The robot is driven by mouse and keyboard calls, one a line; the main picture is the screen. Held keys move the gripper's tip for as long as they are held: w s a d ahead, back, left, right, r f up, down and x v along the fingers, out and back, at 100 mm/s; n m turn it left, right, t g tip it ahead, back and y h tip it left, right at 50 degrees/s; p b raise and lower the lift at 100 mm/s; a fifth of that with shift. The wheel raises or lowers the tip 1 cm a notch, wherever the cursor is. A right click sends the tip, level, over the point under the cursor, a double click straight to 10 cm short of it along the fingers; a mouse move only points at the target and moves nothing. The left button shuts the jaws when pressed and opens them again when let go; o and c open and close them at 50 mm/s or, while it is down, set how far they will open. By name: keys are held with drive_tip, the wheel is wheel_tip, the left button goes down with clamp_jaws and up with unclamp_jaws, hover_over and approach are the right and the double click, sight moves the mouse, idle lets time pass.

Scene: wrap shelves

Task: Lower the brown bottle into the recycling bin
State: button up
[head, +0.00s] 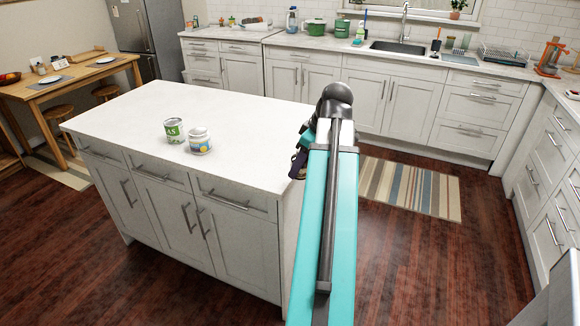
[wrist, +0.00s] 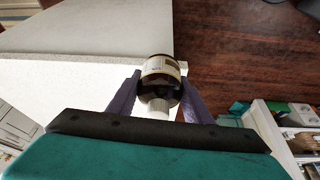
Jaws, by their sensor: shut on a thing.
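The brown bottle (wrist: 160,68), with a pale label and a white cap, shows in the wrist view between the two purple fingers of my gripper (wrist: 160,88). The fingers are shut on its sides. The bottle is near the edge of the white island top, with dark wood floor beyond it. In the head view my gripper (head: 298,163) is partly behind my arm at the island's right end, and I cannot make out the bottle there. I cannot identify a recycling bin in either view.
A striped rug (head: 410,188) lies right of my arm. Counters with a sink (head: 398,47) line the back. Floor at the lower right (head: 430,265) is clear.

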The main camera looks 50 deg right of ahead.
drive_tip(key=w+a+f+m, duration=0.1)
drive_tip(key=w+a, duration=1.2)
drive_tip(key=a, duration=0.3)
drive_tip(key=w+a, duration=1.4)
drive_tip(key=a, duration=0.1)
drive_tip(key=w+a, duration=0.3)
drive_tip(key=a, duration=1.2)
drive_tip(key=shift+m+h, duration=0.3)
drive_tip(key=shift+f, duration=0.15)
